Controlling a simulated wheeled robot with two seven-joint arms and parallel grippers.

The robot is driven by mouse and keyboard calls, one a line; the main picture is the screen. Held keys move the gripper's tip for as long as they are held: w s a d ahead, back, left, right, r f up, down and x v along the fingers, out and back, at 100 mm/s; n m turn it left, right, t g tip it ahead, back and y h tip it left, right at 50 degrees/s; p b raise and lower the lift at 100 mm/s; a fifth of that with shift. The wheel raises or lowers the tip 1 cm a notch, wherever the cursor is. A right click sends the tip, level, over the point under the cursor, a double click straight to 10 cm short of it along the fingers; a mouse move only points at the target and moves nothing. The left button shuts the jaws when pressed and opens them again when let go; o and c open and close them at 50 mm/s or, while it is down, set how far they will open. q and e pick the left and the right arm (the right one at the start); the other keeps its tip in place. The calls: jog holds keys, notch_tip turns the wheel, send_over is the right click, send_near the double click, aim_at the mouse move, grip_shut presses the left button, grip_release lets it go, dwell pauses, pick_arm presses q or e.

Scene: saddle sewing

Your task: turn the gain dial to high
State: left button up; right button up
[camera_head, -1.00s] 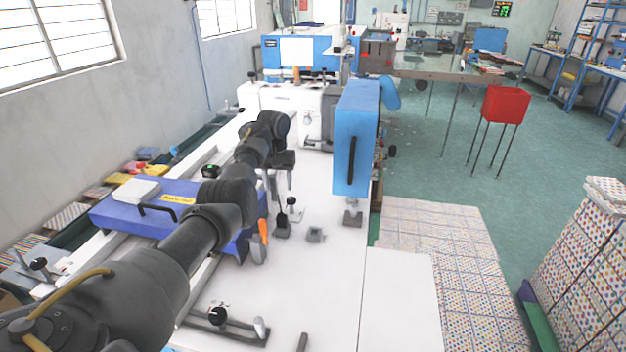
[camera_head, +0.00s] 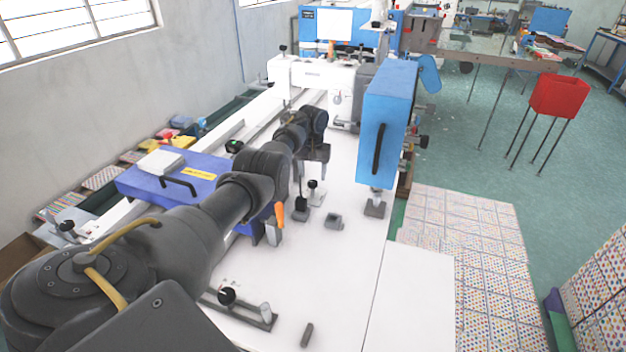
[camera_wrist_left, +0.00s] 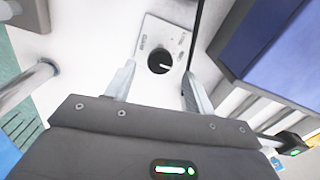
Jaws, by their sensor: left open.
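The gain dial (camera_wrist_left: 160,61) is a round black knob with a short white pointer line, on a pale plate with small lettering, in the left wrist view. The line points to the right in that picture. My left gripper (camera_wrist_left: 158,76) is open, with one pale finger on each side of the dial. I cannot tell whether the fingers touch it. In the head view my left gripper (camera_head: 313,160) is over the white bench, pointing down, its fingertips hard to make out. I cannot pick out the gain dial with certainty there. My right gripper is not in view.
A purple-blue box (camera_head: 140,186) with a black handle lies left of my arm. A tall blue housing (camera_head: 391,100) stands right of the gripper. A white machine (camera_head: 310,75) is behind it. Small posts and blocks (camera_head: 333,222) stand in front. The bench's near right is clear.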

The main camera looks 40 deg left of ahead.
aim_at(313, 182)
pick_arm(q)
jog(key=shift+s+f+b, duration=0.2)
jog(key=shift+f+b, duration=0.1)
jog(key=shift+f, duration=0.85)
jog(key=shift+w+f, duration=0.15)
jog(key=shift+f, duration=0.35)
jog(key=shift+r, duration=0.1)
jog(key=shift+c, duration=0.9)
jog(key=c, duration=0.8)
